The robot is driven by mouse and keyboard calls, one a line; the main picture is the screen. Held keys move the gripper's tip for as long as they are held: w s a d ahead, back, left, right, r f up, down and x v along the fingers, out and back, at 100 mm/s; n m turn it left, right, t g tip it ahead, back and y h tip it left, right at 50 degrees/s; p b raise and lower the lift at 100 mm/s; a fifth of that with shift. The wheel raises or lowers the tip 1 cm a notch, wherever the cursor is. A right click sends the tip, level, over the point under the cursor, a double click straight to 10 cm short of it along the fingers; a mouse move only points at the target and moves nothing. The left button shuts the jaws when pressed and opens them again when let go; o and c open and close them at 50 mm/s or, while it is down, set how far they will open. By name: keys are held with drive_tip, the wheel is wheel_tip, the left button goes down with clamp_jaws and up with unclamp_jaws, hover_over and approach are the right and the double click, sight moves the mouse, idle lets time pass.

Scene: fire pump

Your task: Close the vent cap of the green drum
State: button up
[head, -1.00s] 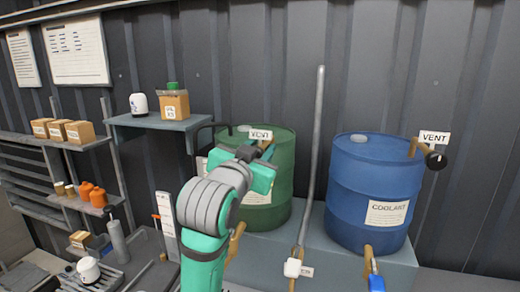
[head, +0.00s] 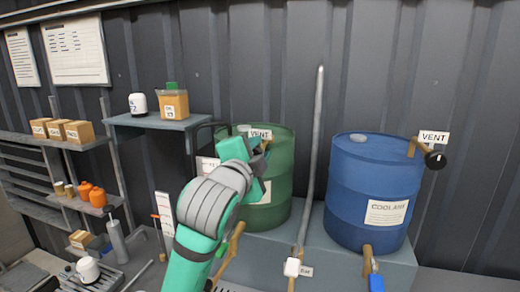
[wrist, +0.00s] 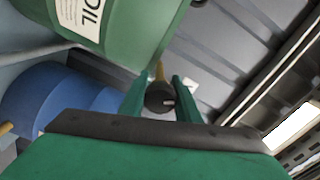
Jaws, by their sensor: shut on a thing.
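The green drum (head: 283,165) stands on a bench in the head view, partly hidden by my arm. A VENT tag (head: 260,135) shows at its top. The drum also fills the upper left of the wrist view (wrist: 125,25), with an OIL label. Its dark round vent cap (wrist: 158,94) sits on a brass pipe (wrist: 160,72) beside the drum. My gripper (wrist: 161,98) is shut on the vent cap, one green finger on each side. A small pale mark shows on the cap. In the head view my gripper (head: 263,149) hides most of the cap.
A blue coolant drum (head: 372,185) with its own black vent cap (head: 435,160) stands to the right. A grey upright pipe (head: 312,150) rises between the drums. A wall shelf (head: 150,122) with a box is at the left. Brass taps are below.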

drive_tip(key=m, duration=0.5)
drive_tip(key=shift+f+m, duration=0.15)
drive_tip(key=shift+m, duration=0.15)
drive_tip(key=shift+d, duration=0.1)
idle(0.4)
drive_tip(key=o, duration=1)
drive_tip(key=shift+o, duration=0.2)
drive_tip(key=shift+s, duration=0.15)
drive_tip(key=shift+s+a, duration=0.2)
drive_tip(key=shift+s, duration=0.05)
drive_tip(key=v, duration=1)
drive_tip(key=shift+s, duration=0.1)
